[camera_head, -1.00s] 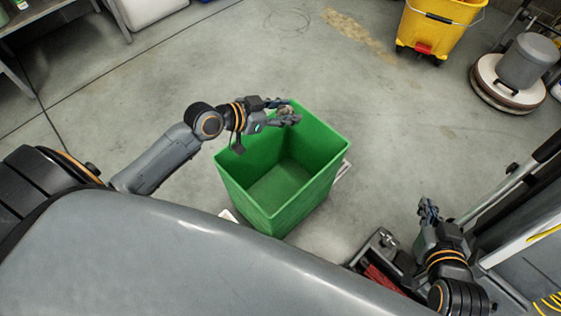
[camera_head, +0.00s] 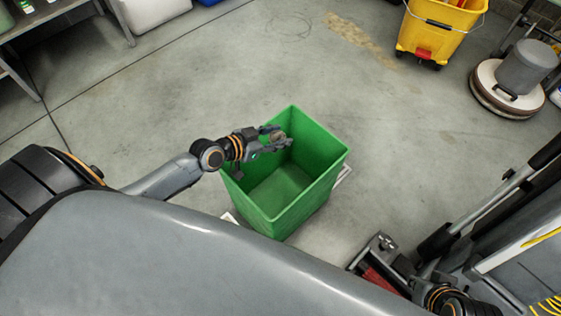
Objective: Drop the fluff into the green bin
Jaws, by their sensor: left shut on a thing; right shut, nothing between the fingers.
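The green bin (camera_head: 318,187) stands open on the floor in front of me, and its inside looks empty. My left gripper (camera_head: 281,137) is over the upper left part of the bin's opening. It is shut on the fluff (camera_head: 277,136), a small brownish-grey clump between its fingers. I cannot tell exactly how high it is relative to the rim. My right arm is at the lower right; its gripper fingers are hidden or out of the picture.
A yellow mop bucket (camera_head: 437,32) and a round floor machine (camera_head: 515,85) stand at the upper right. A metal shelf (camera_head: 70,13) is at the upper left. A cart with a pole (camera_head: 505,195) is close by my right arm. The floor beyond the bin is clear.

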